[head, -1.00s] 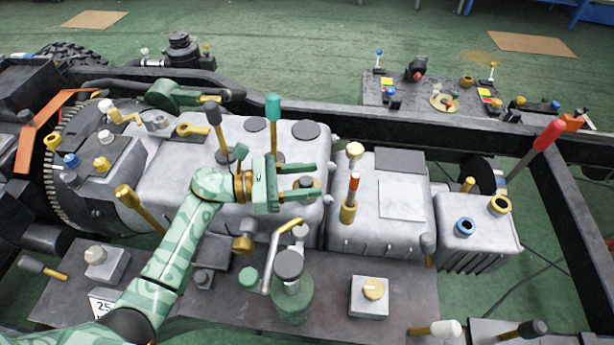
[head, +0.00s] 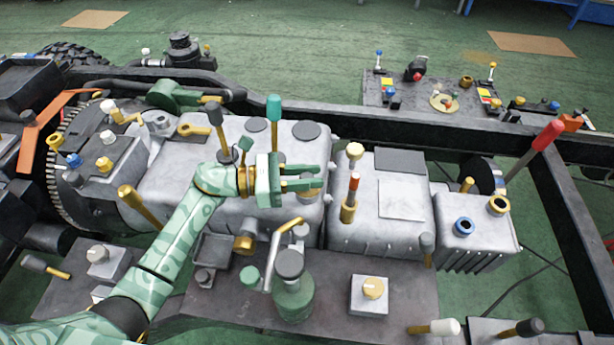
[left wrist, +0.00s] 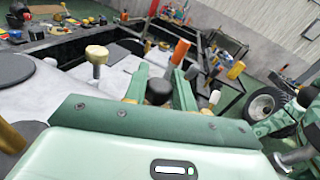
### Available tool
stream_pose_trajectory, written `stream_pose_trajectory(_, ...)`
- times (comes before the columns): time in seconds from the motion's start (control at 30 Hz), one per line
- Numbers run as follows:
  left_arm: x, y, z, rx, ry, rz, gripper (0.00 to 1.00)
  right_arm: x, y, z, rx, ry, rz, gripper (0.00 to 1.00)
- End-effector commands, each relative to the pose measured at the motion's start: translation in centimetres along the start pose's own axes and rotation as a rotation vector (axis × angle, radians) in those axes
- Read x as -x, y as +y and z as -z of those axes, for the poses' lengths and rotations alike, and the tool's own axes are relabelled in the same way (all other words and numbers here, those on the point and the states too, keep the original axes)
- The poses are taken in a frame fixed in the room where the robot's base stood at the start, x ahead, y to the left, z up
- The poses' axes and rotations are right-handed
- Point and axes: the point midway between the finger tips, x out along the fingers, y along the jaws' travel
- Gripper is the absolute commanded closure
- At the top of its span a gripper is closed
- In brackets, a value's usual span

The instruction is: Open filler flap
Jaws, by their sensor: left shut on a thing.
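My left gripper (head: 318,178) reaches over the right end of the big grey housing (head: 262,142). Its two green fingers point right and are shut on a small dark knob. The left wrist view shows the knob (left wrist: 158,92) between the fingers, with a gold part beside it. In the head view the fingers mostly hide the knob. I cannot make out a separate flap plate or its hinge, so I cannot tell whether this knob belongs to the filler flap. My right gripper is not in view.
A gold post with a red-orange top (head: 350,195) and a white-topped knob (head: 354,151) stand close right of the fingers. A teal-topped lever (head: 274,110) rises behind. A green bottle-shaped part (head: 292,298) with a bent pipe stands in front.

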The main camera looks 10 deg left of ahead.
Motion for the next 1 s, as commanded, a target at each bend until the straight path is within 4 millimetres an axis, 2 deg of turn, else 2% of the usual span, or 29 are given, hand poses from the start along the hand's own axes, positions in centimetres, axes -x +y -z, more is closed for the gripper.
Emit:
stream_pose_trajectory(0.53, -0.4, 1.9, -1.2, 0.365, 0.101, -0.001, 1.0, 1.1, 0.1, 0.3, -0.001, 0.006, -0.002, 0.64)
stream_pose_trajectory(1.0, -0.6, 2.4, -1.3, 0.469, 0.128, -0.002, 1.0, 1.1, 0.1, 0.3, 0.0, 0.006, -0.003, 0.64)
